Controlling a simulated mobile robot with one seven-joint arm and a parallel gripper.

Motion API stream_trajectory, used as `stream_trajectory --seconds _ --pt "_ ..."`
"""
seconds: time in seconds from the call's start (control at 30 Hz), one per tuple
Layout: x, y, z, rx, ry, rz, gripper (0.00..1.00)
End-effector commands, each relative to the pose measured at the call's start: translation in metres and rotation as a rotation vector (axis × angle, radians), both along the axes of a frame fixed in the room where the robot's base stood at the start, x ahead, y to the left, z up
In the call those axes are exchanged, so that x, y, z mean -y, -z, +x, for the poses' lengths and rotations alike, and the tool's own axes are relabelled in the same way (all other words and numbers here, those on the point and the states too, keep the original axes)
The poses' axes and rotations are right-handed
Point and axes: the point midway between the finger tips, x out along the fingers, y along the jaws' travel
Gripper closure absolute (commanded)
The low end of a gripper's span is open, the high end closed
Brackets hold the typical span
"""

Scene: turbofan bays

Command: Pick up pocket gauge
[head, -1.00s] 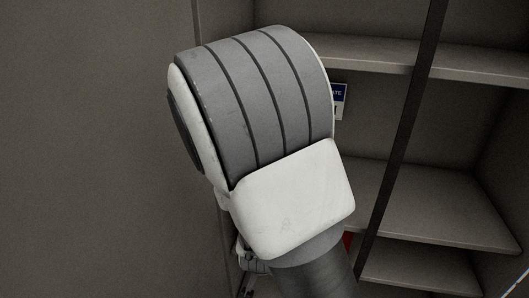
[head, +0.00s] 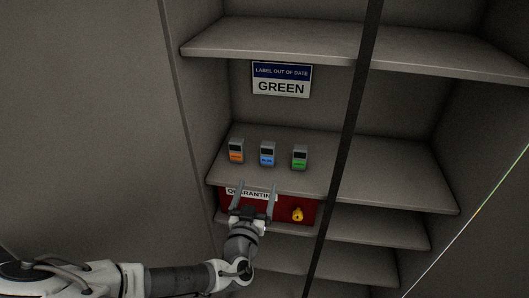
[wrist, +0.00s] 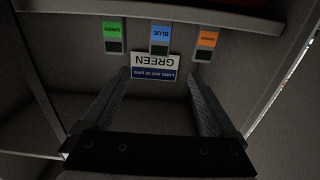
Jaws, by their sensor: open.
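Three small grey gauges stand in a row on the middle shelf (head: 330,180): one with an orange label (head: 236,152), one blue (head: 267,155) and one green (head: 300,158). My gripper (head: 257,187) is open and empty at the shelf's front edge, apart from the gauges, below the orange and blue ones in the head view. The wrist view is upside down; there the green gauge (wrist: 114,37) is left, the blue gauge (wrist: 159,38) is central beyond my fingertips (wrist: 159,75), and the orange gauge (wrist: 205,44) is right.
A sign (head: 281,79) on the back wall reads "LABEL OUT OF DATE" and "GREEN". Below the gauges is a red panel (head: 284,209) marked as quarantine, with a yellow knob (head: 297,214). A dark post (head: 345,140) crosses in front of the shelves, right of the gauges.

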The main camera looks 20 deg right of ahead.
Motion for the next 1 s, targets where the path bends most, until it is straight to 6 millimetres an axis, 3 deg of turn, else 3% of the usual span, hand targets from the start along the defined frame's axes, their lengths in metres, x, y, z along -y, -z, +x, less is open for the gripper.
stream_trajectory --seconds 0.2,0.87,1.0 --pt "0.013 0.004 0.022 0.007 -0.002 -0.001 0.07" --pt "0.027 0.005 0.039 0.004 0.001 0.0 0.07" --pt "0.045 -0.001 0.064 0.002 0.003 -0.004 0.07"
